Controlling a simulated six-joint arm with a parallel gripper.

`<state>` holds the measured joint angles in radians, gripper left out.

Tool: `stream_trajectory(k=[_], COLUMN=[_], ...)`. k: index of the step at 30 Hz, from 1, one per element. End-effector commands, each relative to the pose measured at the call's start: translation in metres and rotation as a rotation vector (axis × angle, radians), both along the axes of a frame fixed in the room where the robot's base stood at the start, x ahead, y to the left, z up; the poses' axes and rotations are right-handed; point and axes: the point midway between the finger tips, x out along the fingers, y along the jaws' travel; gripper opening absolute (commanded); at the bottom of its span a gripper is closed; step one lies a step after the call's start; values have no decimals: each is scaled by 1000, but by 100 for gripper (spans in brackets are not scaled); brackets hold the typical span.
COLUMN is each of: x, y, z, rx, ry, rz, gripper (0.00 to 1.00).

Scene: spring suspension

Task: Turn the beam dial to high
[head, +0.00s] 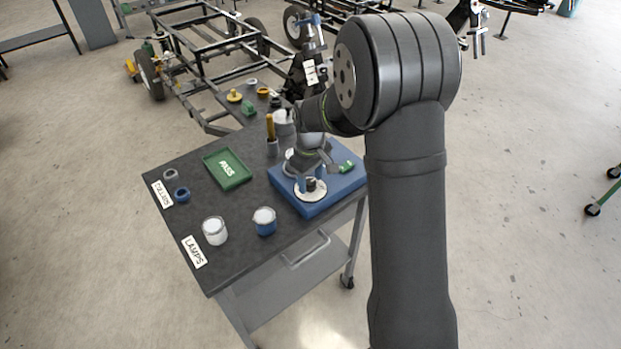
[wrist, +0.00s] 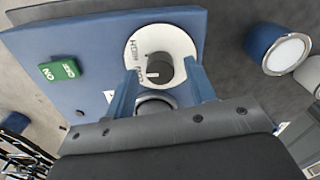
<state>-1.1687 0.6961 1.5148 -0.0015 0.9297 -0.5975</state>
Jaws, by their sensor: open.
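The beam dial is a dark round knob (wrist: 159,66) on a white disc (wrist: 165,34) with small black lettering, partly readable as "HIGH" at the disc's left edge in the wrist view. A pale pointer mark on the knob points left. The dial (head: 319,195) sits on a blue base (head: 335,197) at the table's right. My gripper (wrist: 160,72) is open, its two blue fingers on either side of the knob. I cannot tell whether they touch it. In the head view my gripper (head: 311,181) is just above the dial.
A green lettered block (wrist: 60,69) is on the base. A blue lamp cup (head: 265,222) and a white one (head: 214,231) stand at the front. A green PASS tray (head: 246,178), a yellow-handled tool (head: 270,128) and several collars are on the dark table (head: 190,215).

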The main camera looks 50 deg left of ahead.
Motion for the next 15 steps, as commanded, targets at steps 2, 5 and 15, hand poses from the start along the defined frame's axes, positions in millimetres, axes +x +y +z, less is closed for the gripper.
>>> stream_trajectory(k=[2,5,15], x=[0,0,0], y=[0,0,0], z=[-2,-3,-3], rx=[0,0,0], ry=[0,0,0], rz=[0,0,0], gripper=[50,50,11])
